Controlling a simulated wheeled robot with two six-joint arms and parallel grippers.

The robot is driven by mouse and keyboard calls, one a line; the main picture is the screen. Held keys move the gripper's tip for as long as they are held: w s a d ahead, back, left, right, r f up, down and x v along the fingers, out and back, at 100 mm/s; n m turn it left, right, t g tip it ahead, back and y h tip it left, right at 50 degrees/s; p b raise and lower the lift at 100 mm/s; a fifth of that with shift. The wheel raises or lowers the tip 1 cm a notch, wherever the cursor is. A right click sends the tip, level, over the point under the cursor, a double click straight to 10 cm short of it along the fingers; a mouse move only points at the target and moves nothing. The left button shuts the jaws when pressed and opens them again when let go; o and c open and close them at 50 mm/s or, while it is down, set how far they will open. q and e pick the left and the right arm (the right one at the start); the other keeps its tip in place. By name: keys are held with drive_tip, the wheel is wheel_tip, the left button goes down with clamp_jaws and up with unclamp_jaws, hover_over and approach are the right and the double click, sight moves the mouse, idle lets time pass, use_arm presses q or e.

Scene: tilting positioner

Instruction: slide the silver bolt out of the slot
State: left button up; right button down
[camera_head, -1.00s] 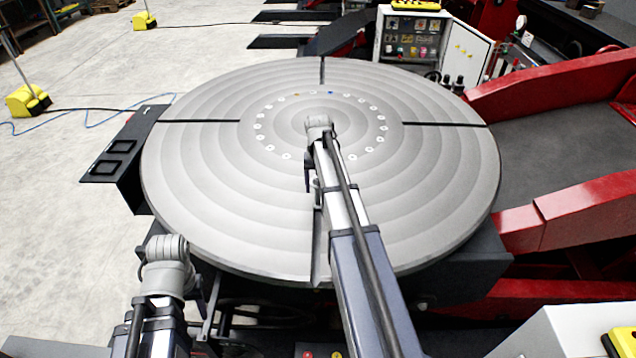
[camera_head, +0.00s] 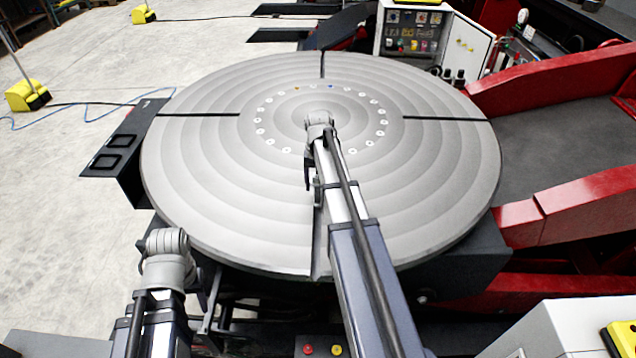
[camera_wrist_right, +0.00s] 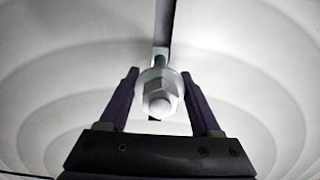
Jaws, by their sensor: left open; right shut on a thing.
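The round grey table (camera_head: 220,200) of the positioner carries radial slots. One slot (camera_head: 320,262) runs to the near rim, partly hidden behind my right arm. In the right wrist view the silver bolt (camera_wrist_right: 160,93), with its hex nut and washer, stands at a slot (camera_wrist_right: 162,30) that runs away beyond it. My right gripper (camera_wrist_right: 160,82) has its two dark fingers on either side of the nut and is shut on the bolt. In the head view the bolt cannot be made out. My left arm stands at the lower left; its gripper does not show.
A dark box (camera_head: 125,150) juts out at the table's left rim. Red beams (camera_head: 560,80) and an open control cabinet (camera_head: 410,35) stand at the right and back. Red and yellow buttons (camera_head: 322,349) sit at the front. The table top is otherwise clear.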

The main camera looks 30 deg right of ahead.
drive_tip(key=shift+s+a, duration=0.7)
drive_tip(key=shift+s, duration=0.4)
drive_tip(key=shift+s+a, duration=0.65)
drive_tip(key=shift+s, duration=0.45)
drive_tip(key=shift+s+a, duration=0.7)
drive_tip(key=shift+s, duration=0.4)
drive_tip(key=shift+s+a, duration=0.7)
drive_tip(key=shift+s, duration=0.45)
drive_tip(key=shift+s+a, duration=0.65)
drive_tip(key=shift+s, duration=0.45)
drive_tip(key=shift+s+a, duration=0.7)
drive_tip(key=shift+s, duration=0.45)
drive_tip(key=shift+s+a, duration=0.7)
drive_tip(key=shift+s, duration=0.45)
drive_tip(key=shift+s+a, duration=0.7)
drive_tip(key=shift+s, duration=0.4)
drive_tip(key=shift+s+a, duration=0.7)
drive_tip(key=shift+s, duration=0.45)
